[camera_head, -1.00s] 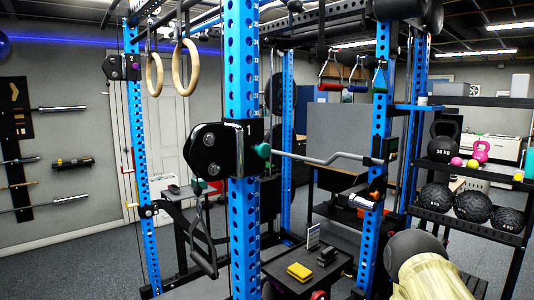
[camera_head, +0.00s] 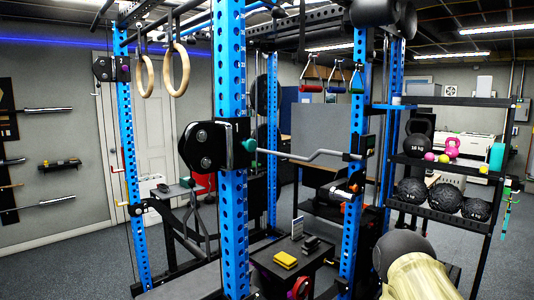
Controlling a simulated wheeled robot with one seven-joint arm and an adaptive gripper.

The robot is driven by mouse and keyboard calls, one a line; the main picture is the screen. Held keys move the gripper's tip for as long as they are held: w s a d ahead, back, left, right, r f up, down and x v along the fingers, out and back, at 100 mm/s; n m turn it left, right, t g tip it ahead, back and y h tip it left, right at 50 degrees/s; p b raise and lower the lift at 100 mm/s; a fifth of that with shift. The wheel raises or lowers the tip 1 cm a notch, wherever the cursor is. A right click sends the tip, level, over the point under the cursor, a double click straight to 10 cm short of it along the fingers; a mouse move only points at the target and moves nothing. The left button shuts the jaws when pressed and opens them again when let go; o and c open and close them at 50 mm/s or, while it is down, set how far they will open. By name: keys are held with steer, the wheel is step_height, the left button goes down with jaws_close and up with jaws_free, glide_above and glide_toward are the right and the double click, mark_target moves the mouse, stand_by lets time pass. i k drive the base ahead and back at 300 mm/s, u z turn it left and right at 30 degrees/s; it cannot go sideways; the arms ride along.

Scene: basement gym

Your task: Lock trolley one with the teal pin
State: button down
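Trolley one (camera_head: 207,146) is a black block on the near blue upright (camera_head: 232,245), at about mid height. A teal knob (camera_head: 250,145), which looks like the head of the teal pin, shows at its right side. How far the pin is in, and whether it sits in a hole, I cannot tell. A dark hanging handle (camera_head: 200,228) shows below the trolley. My gripper is not in view; only a beige and black part, probably my arm, shows at the bottom right, well apart from the trolley.
A low black table (camera_head: 268,262) holds a yellow block (camera_head: 285,260). A rack (camera_head: 440,165) with weights stands right.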

mark_target(250, 146)
steer(key=u, duration=0.05)
steer(key=k, duration=0.2)
steer(key=z, duration=1)
steer(key=i, duration=0.65)
steer(key=u, duration=1.3)
